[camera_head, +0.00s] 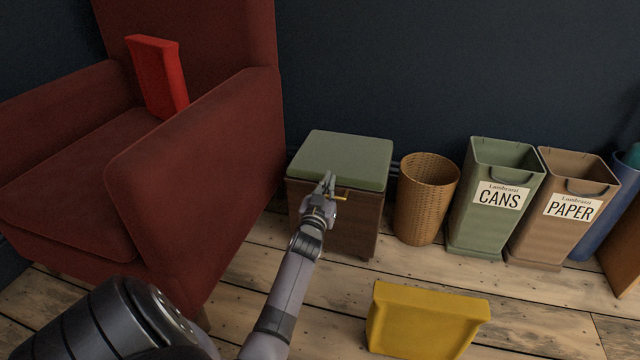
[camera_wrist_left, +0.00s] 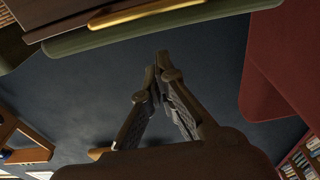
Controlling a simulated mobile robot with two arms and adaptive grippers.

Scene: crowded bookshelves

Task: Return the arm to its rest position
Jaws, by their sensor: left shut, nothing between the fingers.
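My left arm reaches up from the bottom of the head view. Its gripper (camera_head: 327,184) is in front of the small wooden cabinet (camera_head: 350,226) with a green cushioned top (camera_head: 343,158). The fingers are shut and hold nothing. They show beside the cabinet's brass handle (camera_head: 342,197); whether they touch it I cannot tell. In the left wrist view the closed fingers (camera_wrist_left: 160,62) point toward the green top's edge (camera_wrist_left: 170,26) and the brass handle (camera_wrist_left: 145,12). My right gripper is not in view.
A wicker basket (camera_head: 425,200), a green CANS bin (camera_head: 492,232) and a brown PAPER bin (camera_head: 545,235) stand at right. A yellow object (camera_head: 425,322) is on the wooden floor in front.

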